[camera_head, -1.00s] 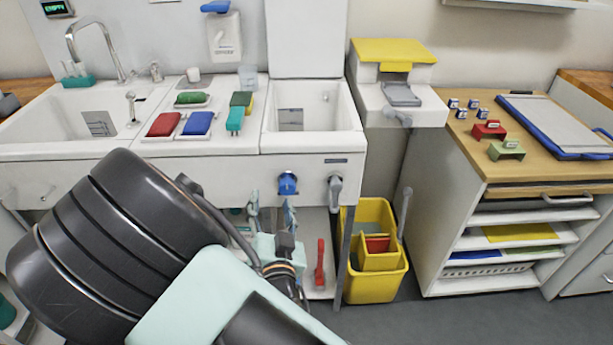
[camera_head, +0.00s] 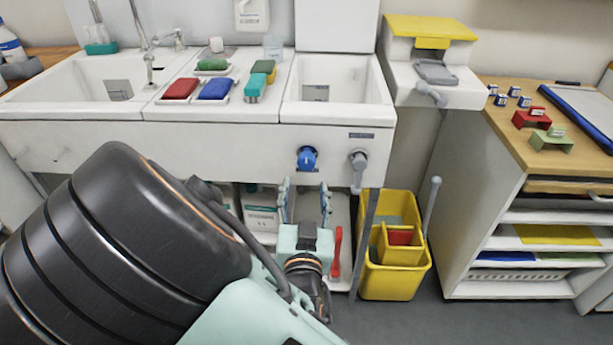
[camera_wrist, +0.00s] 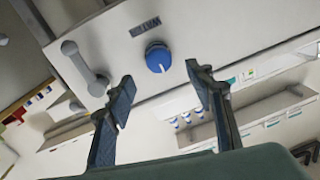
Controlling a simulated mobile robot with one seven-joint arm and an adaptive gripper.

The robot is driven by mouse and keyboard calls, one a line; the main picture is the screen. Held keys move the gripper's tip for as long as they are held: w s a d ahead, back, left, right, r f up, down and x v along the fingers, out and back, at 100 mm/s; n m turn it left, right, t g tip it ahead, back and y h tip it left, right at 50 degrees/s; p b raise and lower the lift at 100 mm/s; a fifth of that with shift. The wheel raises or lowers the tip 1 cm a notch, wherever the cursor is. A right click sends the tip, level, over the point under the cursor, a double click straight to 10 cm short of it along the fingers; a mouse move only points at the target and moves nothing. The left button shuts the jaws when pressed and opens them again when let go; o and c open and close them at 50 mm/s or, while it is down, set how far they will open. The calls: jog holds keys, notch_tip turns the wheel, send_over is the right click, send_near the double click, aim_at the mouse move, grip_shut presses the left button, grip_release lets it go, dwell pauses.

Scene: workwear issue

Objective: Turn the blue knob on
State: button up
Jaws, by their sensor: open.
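The blue knob (camera_head: 307,158) is on the white front panel of the sink unit, below the small right-hand basin. In the wrist view the blue knob (camera_wrist: 158,58) shows a white mark on its face, near a label reading WATER. My gripper (camera_head: 306,190) is below the knob in the head view, fingers pointing up toward the panel. In the wrist view my gripper (camera_wrist: 160,85) is open and empty, and the knob appears between and beyond the two fingertips. The fingers appear apart from the knob.
A grey lever handle (camera_head: 358,168) sits on the panel just right of the knob. A yellow bucket (camera_head: 395,275) stands on the floor to the right. A red-handled tool (camera_head: 337,250) stands beside my wrist. A wooden-topped cabinet (camera_head: 500,130) is farther right.

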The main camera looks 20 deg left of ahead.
aim_at(307, 165)
jog(key=b+x, duration=0.7)
jog(key=x, duration=0.1)
jog(key=shift+w, duration=0.35)
jog(key=c, duration=1.2)
jog(key=shift+o, duration=0.2)
jog(key=shift+d, duration=0.1)
